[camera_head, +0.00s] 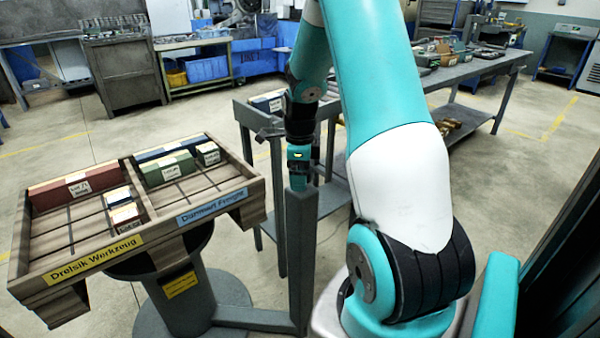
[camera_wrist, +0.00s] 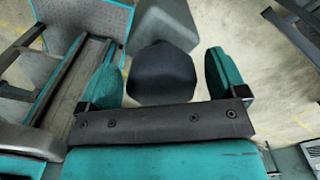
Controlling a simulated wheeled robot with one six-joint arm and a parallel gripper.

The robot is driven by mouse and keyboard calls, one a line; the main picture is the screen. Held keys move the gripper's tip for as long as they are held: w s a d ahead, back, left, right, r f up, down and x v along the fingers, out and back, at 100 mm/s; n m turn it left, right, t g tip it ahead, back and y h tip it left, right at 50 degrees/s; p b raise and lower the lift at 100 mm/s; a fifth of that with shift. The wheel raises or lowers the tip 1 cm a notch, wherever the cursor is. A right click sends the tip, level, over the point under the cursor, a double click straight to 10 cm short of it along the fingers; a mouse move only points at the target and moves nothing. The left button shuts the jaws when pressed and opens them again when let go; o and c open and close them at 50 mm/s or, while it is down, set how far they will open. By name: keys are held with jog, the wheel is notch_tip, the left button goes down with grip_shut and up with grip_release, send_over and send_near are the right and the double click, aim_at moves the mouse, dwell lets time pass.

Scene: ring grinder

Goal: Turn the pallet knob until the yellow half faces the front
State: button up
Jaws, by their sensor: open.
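The wooden pallet (camera_head: 75,262) stands at the left on a round dark pedestal. Its yellow half, with a yellow label (camera_head: 95,258), is at the left. Its blue-labelled half (camera_head: 212,207) is at the right. A grey post (camera_head: 302,250) rises beside the pallet. A dark rounded knob (camera_wrist: 162,73) shows in the wrist view, between and beyond my teal fingertips. My gripper (camera_head: 298,180) is at the top of the post. In the wrist view my gripper (camera_wrist: 163,72) is open, with gaps visible on both sides of the knob. The head view hides the knob.
Small boxes (camera_head: 75,186) sit in rows on the pallet. A grey table (camera_head: 265,110) stands close behind the post, and a long workbench (camera_head: 470,68) is behind my arm.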

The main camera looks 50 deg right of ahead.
jog(key=c, duration=0.9)
jog(key=shift+c, duration=0.2)
